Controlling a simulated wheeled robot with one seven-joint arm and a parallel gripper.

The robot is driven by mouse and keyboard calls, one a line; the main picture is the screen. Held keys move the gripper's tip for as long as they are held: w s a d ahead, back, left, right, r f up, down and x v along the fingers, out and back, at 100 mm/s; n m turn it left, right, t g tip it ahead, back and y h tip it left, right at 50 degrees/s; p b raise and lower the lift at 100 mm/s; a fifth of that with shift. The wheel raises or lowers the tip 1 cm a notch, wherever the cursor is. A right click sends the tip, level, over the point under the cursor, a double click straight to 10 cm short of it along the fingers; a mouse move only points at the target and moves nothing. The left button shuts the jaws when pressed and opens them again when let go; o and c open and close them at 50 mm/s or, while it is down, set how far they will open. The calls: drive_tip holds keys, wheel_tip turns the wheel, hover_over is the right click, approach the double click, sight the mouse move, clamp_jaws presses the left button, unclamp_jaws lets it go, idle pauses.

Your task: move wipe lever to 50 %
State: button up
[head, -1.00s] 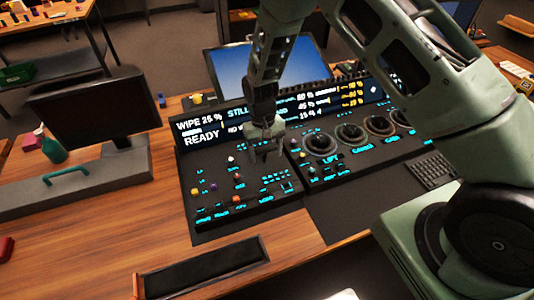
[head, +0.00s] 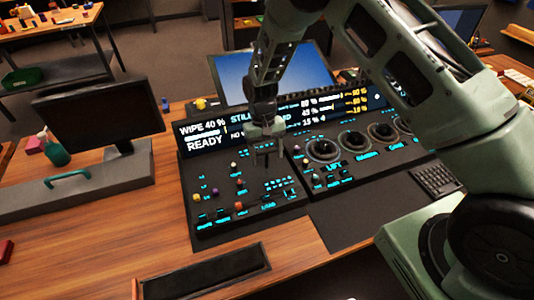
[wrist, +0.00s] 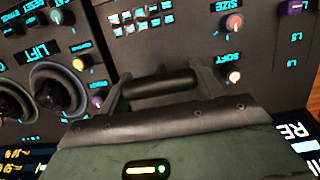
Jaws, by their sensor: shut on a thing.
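The control panel (head: 228,212) is dark, with cyan labels, and lies on the wooden desk. Its display (head: 204,135) reads WIPE 40 % and READY. My gripper (head: 266,160) reaches down to the panel just below the display. In the wrist view, the wipe lever's black bar handle (wrist: 160,83) lies between my two fingers, and my gripper is shut on it. The lever's lower part and slot are hidden in both views.
Small coloured knobs stand close by, such as a white knob (wrist: 233,77) and a red knob (wrist: 234,22). Trackballs (head: 322,149) sit to the right. A blue-lit monitor (head: 262,80) stands behind the panel. A keyboard (head: 434,180) lies at the right.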

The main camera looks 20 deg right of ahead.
drive_tip(key=shift+w+r, duration=0.1)
drive_tip(key=shift+w, duration=0.2)
drive_tip(key=o, duration=1.2)
drive_tip(key=shift+o, duration=0.9)
drive_tip(key=shift+s, duration=0.1)
drive_tip(key=b+v, duration=0.3)
drive_tip(key=v, duration=1.4)
drive_tip(key=shift+r, duration=0.2)
